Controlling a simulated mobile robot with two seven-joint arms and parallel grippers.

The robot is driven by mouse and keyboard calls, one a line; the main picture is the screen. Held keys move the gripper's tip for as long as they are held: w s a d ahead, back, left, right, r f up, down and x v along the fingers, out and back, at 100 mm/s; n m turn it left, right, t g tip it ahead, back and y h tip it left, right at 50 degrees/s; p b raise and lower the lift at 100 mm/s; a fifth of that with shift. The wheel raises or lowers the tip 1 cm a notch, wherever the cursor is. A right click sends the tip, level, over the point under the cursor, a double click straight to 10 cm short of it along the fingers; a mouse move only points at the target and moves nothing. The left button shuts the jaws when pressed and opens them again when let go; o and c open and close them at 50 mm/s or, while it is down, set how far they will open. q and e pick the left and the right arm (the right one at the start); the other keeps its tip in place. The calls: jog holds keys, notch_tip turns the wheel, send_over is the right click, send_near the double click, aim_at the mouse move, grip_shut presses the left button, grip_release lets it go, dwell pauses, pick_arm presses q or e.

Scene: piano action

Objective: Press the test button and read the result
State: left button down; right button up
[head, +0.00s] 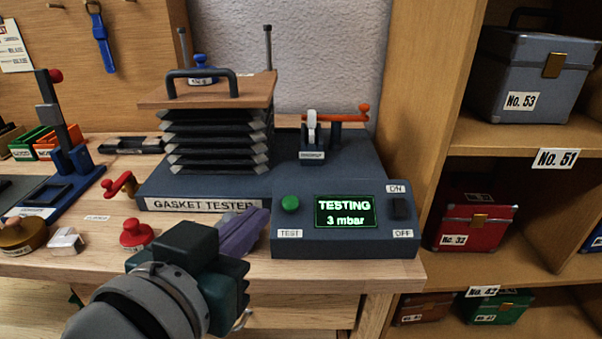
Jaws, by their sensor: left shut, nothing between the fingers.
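The gasket tester (200,204) stands on the wooden bench, with a bellows under a wooden top plate. Its control box (340,247) is at the front right. The green round test button (290,203) sits above a TEST label at the box's left. The lit display (345,212) reads "TESTING 3 mbar". A dark rocker switch (401,208) lies between the ON and OFF labels. My left gripper (258,218) is shut and empty, its fingertips a little left of the test button and appearing apart from it. My right gripper is not in view.
A red knobbed weight (136,234) and a brass one (20,238) stand on the bench at left. An orange lever (345,116) is behind the box. Shelves with labelled cases (530,75) stand right.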

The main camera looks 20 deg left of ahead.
pick_arm(q)
jog(key=shift+v, duration=1.35)
jog(key=s+a+r+m+g+p, duration=0.1)
jog(key=s+a+r+g+p, duration=0.1)
jog(key=s+r+g+p, duration=0.35)
jog(key=s+a+r+m+g+p, duration=0.1)
jog(key=s+a+r+g+p, duration=0.15)
jog(key=s+g+p, duration=0.5)
jog(key=s+r+t+p, duration=0.1)
jog(key=s+r+p, duration=0.2)
jog(key=r+p, duration=3.4)
jog(key=shift+t, duration=0.3)
jog(key=shift+s+f, duration=0.15)
